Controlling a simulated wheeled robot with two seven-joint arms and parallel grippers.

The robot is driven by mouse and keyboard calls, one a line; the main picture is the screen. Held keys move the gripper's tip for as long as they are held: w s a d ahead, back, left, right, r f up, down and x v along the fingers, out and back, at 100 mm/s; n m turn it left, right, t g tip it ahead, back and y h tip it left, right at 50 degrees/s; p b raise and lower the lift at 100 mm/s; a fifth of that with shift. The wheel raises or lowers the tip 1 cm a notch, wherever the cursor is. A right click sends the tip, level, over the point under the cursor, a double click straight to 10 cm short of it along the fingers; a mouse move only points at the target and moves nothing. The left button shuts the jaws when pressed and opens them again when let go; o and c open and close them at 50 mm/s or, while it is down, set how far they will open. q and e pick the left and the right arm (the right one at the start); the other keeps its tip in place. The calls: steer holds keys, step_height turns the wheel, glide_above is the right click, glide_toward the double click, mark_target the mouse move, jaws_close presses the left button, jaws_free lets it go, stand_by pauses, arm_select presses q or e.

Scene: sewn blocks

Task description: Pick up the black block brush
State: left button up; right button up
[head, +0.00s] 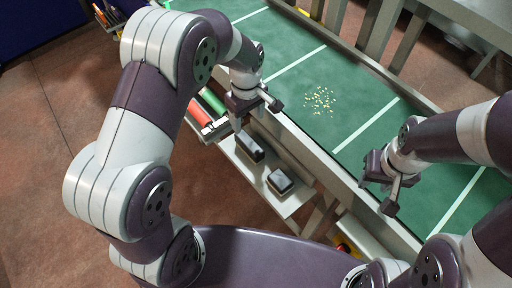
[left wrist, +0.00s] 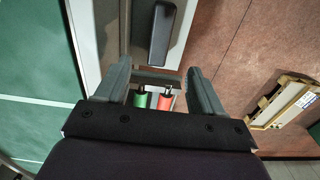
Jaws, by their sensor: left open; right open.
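A long dark block (head: 249,147) lies on a pale side shelf, and a shorter block (head: 280,181) with a dark grey top lies nearer me on the same shelf. I cannot tell for sure which one is the black block brush. My left gripper (head: 256,115) is open and empty, above the shelf near the long block. In the left wrist view the long dark block (left wrist: 161,35) shows beyond the open fingertips (left wrist: 160,75), not between them. My right gripper (head: 378,192) is open and empty over the near edge of the green table.
The green table (head: 366,98) has white stripes and a patch of yellow crumbs (head: 320,100). A red roller (head: 199,116) and a green roller (head: 212,100) lie at the shelf's far end. A raised metal rail (head: 300,143) separates shelf and table.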

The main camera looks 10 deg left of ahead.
mark_target(249, 142)
arm_select(q)
steer(key=f, duration=0.1)
steer(key=a+f, duration=0.1)
steer(key=f, duration=0.1)
steer(key=shift+s+a+f+p, duration=0.1)
steer(key=shift+a+f+p, duration=0.1)
steer(key=shift+p, duration=0.15)
arm_select(e)
steer(key=shift+a+r, duration=0.55)
steer(key=shift+a, duration=0.2)
arm_select(q)
steer(key=f, duration=0.2)
steer(key=d+f, duration=0.1)
steer(key=f, duration=0.1)
steer(key=shift+d+p, duration=0.15)
steer(key=shift+p, duration=0.2)
arm_select(e)
steer(key=shift+w+d+r, duration=0.1)
steer(key=shift+d+r, duration=0.05)
steer(key=shift+d, duration=0.55)
arm_select(q)
step_height(249, 142, down, 5)
steer(key=shift+f+p, duration=0.1)
steer(key=shift+p, duration=0.7)
steer(key=shift+d, duration=0.2)
steer(key=shift+a, duration=0.1)
steer(key=c, duration=1.1)
arm_select(e)
steer(key=shift+a+r, duration=0.3)
steer(key=shift+r, duration=0.55)
